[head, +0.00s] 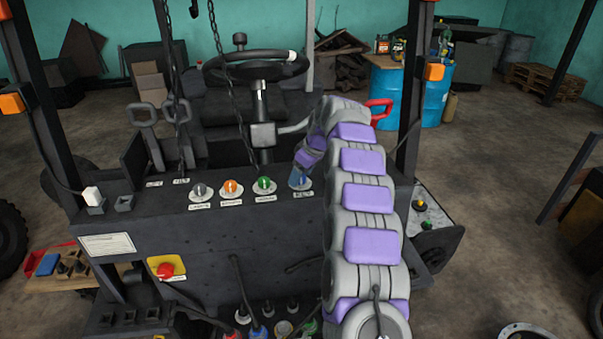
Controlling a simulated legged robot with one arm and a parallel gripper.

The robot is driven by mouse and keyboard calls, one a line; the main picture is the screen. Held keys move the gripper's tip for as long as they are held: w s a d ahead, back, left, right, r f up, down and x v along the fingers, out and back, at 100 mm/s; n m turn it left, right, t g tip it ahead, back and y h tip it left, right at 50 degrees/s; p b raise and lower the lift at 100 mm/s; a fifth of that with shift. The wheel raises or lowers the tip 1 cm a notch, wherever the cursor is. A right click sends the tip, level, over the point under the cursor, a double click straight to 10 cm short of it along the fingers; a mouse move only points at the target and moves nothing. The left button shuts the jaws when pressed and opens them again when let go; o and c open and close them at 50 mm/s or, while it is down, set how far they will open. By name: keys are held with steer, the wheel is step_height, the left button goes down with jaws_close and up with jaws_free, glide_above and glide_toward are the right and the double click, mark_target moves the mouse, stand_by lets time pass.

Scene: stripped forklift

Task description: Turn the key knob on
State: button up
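A row of small knobs on white round bases sits on the forklift's dark dashboard: a grey knob (200,190), an orange knob (231,187), a green knob (264,185) and a blue knob (299,180) at the right end. Their labels are too small to read, so I cannot tell which is the key knob. My arm reaches up from the lower right and bends down at its end. My gripper (303,168) is right at the blue knob and partly covers it. I cannot tell whether the fingers touch or close on it.
The steering wheel (256,66) stands behind the knobs, and chains (222,65) hang to its left. A red knob on a yellow plate (166,268) is lower on the front. Dark uprights (45,95) flank the dashboard.

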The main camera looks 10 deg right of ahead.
steer(key=c, duration=1.1)
steer(key=shift+r, duration=0.1)
steer(key=shift+o, duration=0.2)
steer(key=m+h, duration=0.1)
steer(key=m, duration=0.2)
steer(key=shift+a+t, duration=0.1)
steer(key=shift+t, duration=0.2)
steer(key=m+h, duration=0.1)
steer(key=m, duration=0.2)
steer(key=shift+m+t, duration=0.3)
steer(key=m+h, duration=0.2)
steer(key=m, duration=0.3)
steer(key=shift+a, duration=0.2)
steer(key=shift+m+b, duration=0.3)
